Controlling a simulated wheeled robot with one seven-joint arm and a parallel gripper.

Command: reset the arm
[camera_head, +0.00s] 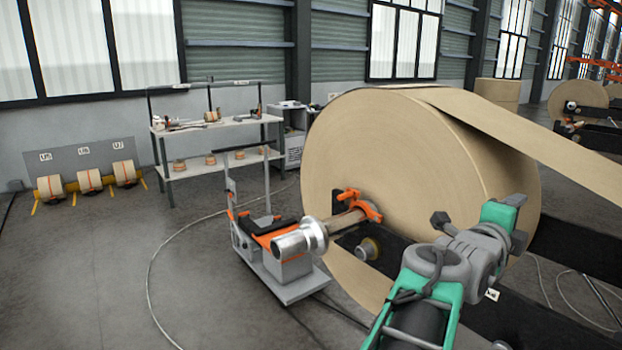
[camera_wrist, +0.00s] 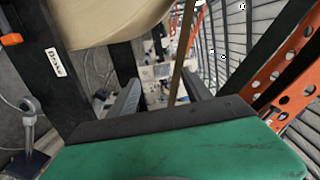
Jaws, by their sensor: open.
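My gripper (camera_wrist: 163,92) shows in the wrist view. Its two dark fingers stand apart beyond the green palm, and I see nothing held between them. In the head view my green and grey arm reaches up from the bottom right, in front of the big kraft paper roll (camera_head: 395,140). The fingers are not clearly visible there. The roll also shows at the top left of the wrist view (camera_wrist: 105,20), apart from the fingers.
A dark stand beam (camera_head: 575,245) lies right of my arm. A wheeled cart (camera_head: 290,285) stands left of the roll by the core shaft (camera_head: 300,240). A workbench (camera_head: 215,128) and small rolls (camera_head: 90,180) stand farther back. An orange rack upright (camera_wrist: 290,75) is at right in the wrist view.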

